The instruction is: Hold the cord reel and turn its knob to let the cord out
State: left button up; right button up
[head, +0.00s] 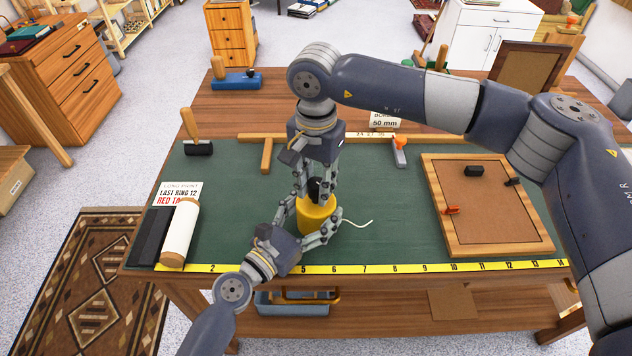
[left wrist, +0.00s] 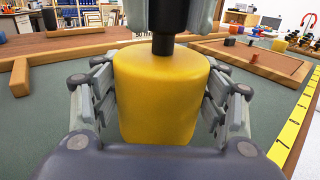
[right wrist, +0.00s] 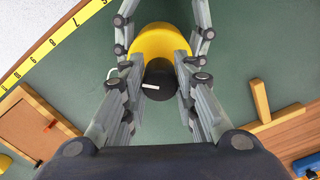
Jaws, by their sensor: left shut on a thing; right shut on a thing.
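The yellow cord reel (head: 314,216) stands upright on the green mat (head: 375,200). My left gripper (head: 316,222) is shut around the reel's yellow body, one finger on each side, as the left wrist view (left wrist: 155,95) shows. The black knob (right wrist: 160,80) on top of the reel has a white mark. My right gripper (head: 315,188) comes from above and is shut on the knob, its fingertips on either side of it. A short length of pale cord (head: 358,223) lies on the mat to the right of the reel.
A wooden frame (head: 437,215) with small parts lies at the right. A white roll (head: 180,232) and a dark strip lie at the left. A yellow ruler (head: 400,268) runs along the front edge. The mat between reel and frame is mostly clear.

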aim_at(316, 182)
jog(key=n, duration=0.5)
jog(key=shift+n, duration=0.3)
dwell(0.4)
jog(key=o, duration=1)
jog(key=shift+o, duration=0.2)
notch_tip(316, 182, up, 12)
